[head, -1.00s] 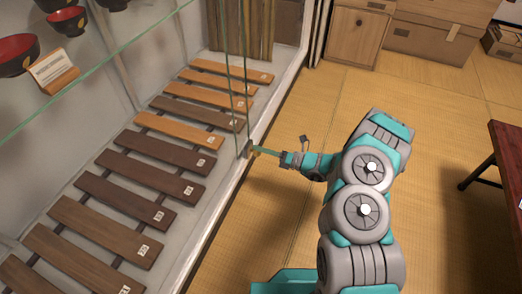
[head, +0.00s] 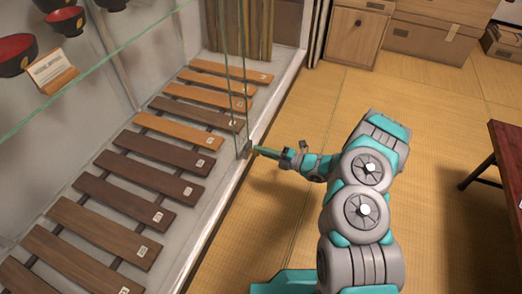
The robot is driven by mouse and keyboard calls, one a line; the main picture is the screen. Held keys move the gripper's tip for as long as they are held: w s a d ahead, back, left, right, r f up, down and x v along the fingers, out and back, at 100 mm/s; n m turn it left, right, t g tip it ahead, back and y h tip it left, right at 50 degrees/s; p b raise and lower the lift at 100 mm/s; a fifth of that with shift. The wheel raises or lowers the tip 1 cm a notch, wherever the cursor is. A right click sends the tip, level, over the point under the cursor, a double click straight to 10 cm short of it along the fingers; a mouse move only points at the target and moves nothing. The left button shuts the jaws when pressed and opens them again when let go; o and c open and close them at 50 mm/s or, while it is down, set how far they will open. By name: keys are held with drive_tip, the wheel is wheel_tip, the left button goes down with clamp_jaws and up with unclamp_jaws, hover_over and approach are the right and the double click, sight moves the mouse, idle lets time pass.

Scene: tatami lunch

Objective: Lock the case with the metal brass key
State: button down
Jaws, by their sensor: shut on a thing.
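The glass display case (head: 213,220) fills the left side, with wooden slats inside and glass door panels that overlap near its front edge. A small dark lock (head: 246,149) sits at the bottom of the overlapping panels. My gripper (head: 262,151) is at the lock, its fingers reaching left toward it from the right. The gripper is shut on the brass key, which is too small and covered to make out. I cannot tell whether the key is in the lock.
Red and black bowls (head: 64,21) and a small sign (head: 52,74) stand on the glass shelf. Wooden cabinets (head: 356,32) stand at the back. A dark red table (head: 507,150) is at the right edge. The tatami floor (head: 440,120) between is clear.

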drive_tip(key=shift+s+a+f, duration=0.1)
drive_tip(key=shift+s+f, duration=0.05)
drive_tip(key=shift+s, duration=0.1)
drive_tip(key=c, duration=1)
unclamp_jaws()
drive_tip(key=shift+w, duration=0.1)
drive_tip(key=p+v, duration=0.1)
drive_tip(key=v, duration=0.6)
drive_tip(key=shift+d, duration=0.4)
